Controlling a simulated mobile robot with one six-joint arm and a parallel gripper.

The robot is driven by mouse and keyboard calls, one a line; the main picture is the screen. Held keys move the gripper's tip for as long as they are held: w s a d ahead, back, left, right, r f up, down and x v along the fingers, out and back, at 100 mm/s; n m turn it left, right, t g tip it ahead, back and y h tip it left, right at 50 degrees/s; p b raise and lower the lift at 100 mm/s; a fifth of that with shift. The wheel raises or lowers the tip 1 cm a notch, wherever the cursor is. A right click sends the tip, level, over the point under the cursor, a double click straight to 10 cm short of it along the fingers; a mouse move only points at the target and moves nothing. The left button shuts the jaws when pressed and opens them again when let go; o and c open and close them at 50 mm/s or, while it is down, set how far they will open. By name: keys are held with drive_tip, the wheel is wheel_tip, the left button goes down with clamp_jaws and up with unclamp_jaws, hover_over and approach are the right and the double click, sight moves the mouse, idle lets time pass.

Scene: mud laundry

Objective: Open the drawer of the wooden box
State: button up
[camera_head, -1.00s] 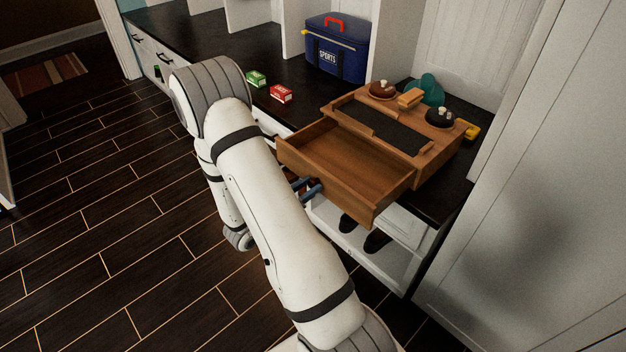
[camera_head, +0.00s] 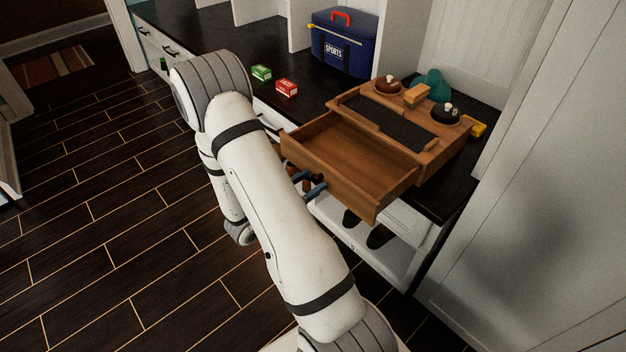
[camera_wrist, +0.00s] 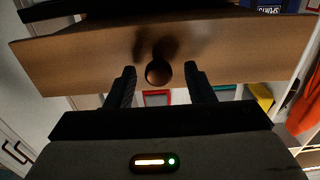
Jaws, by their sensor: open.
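The wooden box (camera_head: 447,150) stands on the dark bench top, with a black pad set in its top. Its drawer (camera_head: 352,160) is pulled well out toward me and looks empty inside. In the wrist view the drawer front (camera_wrist: 90,62) spans the picture, with a round dark knob (camera_wrist: 158,72) near its middle. My gripper (camera_wrist: 159,76) is open, with one finger on each side of the knob and gaps between; it is not clamped on it. In the head view my gripper (camera_head: 312,186) shows partly beside the drawer front, largely hidden by my arm.
Shoe-care items stand on the box: a brown round brush (camera_head: 387,87), a black one (camera_head: 445,114) and a teal object (camera_head: 432,84). A green box (camera_head: 261,73), a red box (camera_head: 287,88) and a blue sports bag (camera_head: 343,45) are on the bench. Dark shoes (camera_head: 380,236) lie below. Floor at left is clear.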

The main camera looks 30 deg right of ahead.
drive_tip(key=s+a+p, duration=0.1)
drive_tip(key=a, duration=0.6)
drive_tip(key=shift+a+p, duration=0.2)
drive_tip(key=shift+p, duration=0.1)
drive_tip(key=w+a+r+n+t+y+p, duration=0.3)
drive_tip(key=w+a+r+t+y+p, duration=0.2)
drive_tip(key=w+r+y+p, duration=0.65)
drive_tip(key=a+r+n+t+y+p, duration=0.3)
drive_tip(key=a+r, duration=0.4)
drive_tip(key=r, duration=0.6)
drive_tip(key=s+a+r+n+g+y+p, duration=0.3)
drive_tip(key=s+a+r+n+y+p, duration=0.15)
drive_tip(key=r, duration=0.35)
drive_tip(key=s+d+r+n+g+p, duration=0.2)
drive_tip(key=s+r+n+p, duration=0.1)
drive_tip(key=s+r, duration=0.4)
drive_tip(key=s+d+r+n+g+h+p, duration=0.1)
drive_tip(key=s+r+p, duration=0.4)
drive_tip(key=s, duration=0.8)
drive_tip(key=shift+s+d+r+n+g, duration=0.2)
drive_tip(key=shift+d+r+n+g, duration=0.6)
drive_tip(key=shift+r+n+g, duration=0.15)
